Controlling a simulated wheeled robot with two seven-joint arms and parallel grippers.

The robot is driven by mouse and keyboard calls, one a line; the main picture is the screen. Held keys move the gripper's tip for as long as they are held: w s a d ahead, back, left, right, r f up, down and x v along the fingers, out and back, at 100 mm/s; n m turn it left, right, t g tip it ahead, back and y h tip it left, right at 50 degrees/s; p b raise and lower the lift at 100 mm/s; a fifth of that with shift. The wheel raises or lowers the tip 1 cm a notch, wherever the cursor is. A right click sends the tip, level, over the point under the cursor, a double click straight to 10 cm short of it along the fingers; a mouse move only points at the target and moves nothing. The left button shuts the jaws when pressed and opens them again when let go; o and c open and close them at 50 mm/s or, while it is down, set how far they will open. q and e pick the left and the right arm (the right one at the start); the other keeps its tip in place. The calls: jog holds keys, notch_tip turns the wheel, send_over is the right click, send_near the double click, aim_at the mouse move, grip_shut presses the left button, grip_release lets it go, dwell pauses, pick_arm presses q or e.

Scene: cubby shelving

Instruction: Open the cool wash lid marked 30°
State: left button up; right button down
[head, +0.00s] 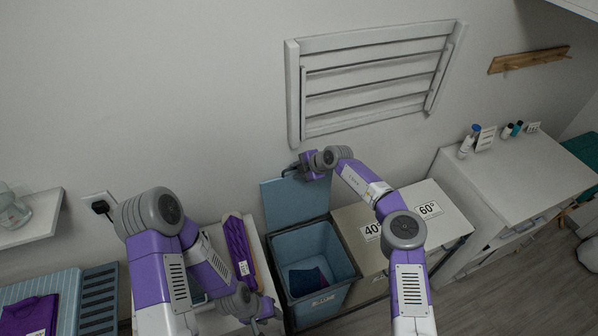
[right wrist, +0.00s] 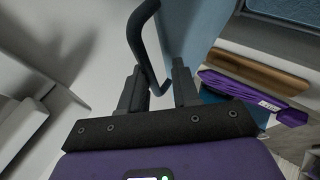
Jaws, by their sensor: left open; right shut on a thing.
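The blue lid (head: 295,205) stands raised, roughly upright, behind an open blue bin (head: 346,262). No 30° mark shows on its visible face. My right gripper (head: 294,170) is at the lid's top edge, shut on its dark handle. In the right wrist view the dark looped handle (right wrist: 138,38) passes between the fingers of my right gripper (right wrist: 158,88), beside the blue lid panel (right wrist: 190,38). My left gripper (head: 262,318) is open and low, in front of the bin's left side, partly hidden by its own arm.
Dark cloth (head: 308,281) lies inside the bin. Shut lids marked 40° (head: 372,231) and 60° (head: 429,209) are to its right. A folded purple garment (head: 238,245) lies left. A white rack (head: 375,80) hangs above. A white cabinet (head: 525,175) stands right.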

jog(key=shift+s+f, duration=0.15)
jog(key=shift+f, duration=0.3)
jog(key=c, duration=1.3)
grip_release()
jog(key=shift+o, duration=0.6)
jog(key=v, duration=0.7)
jog(key=shift+r+b, duration=0.4)
jog(key=shift+d, duration=0.1)
